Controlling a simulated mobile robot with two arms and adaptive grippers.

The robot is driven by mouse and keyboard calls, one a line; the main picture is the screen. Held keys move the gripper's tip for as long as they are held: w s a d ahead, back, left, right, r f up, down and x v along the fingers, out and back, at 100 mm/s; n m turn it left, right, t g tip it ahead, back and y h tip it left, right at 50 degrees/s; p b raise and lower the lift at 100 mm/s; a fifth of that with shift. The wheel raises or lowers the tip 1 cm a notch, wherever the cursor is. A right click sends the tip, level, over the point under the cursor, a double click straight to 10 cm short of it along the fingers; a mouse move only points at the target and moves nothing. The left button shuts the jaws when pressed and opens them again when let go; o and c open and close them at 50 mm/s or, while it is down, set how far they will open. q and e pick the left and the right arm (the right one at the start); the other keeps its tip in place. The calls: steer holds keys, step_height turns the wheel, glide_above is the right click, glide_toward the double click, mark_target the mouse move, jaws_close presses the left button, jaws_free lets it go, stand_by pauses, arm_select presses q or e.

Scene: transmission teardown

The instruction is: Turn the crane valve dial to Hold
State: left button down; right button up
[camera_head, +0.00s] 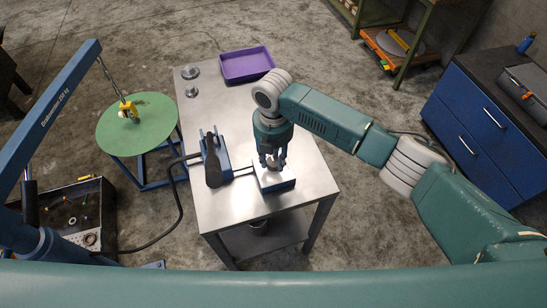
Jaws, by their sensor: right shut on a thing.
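The valve box (281,184), blue with a pale top plate, sits near the front right of the steel table. My right gripper (272,164) points down onto the middle of this top. It is shut on the valve dial, which the fingers mostly hide. I cannot read the dial's setting or the Hold mark from here. The blue crane (55,108) stands at the left, with its chain and yellow hook block (128,109) hanging over a round green table. My left gripper is not in view.
The steel table (240,210) also holds a blue pump unit with a black handle (212,165), a purple tray (246,65) and small metal parts (191,73). A black hose (181,205) runs off its left side. A blue cabinet (480,125) stands right.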

mark_target(273, 161)
steer(key=o, duration=1.1)
steer(key=shift+o, duration=0.2)
steer(key=shift+r, duration=0.15)
step_height(273, 161, up, 12)
steer(key=shift+a, duration=0.1)
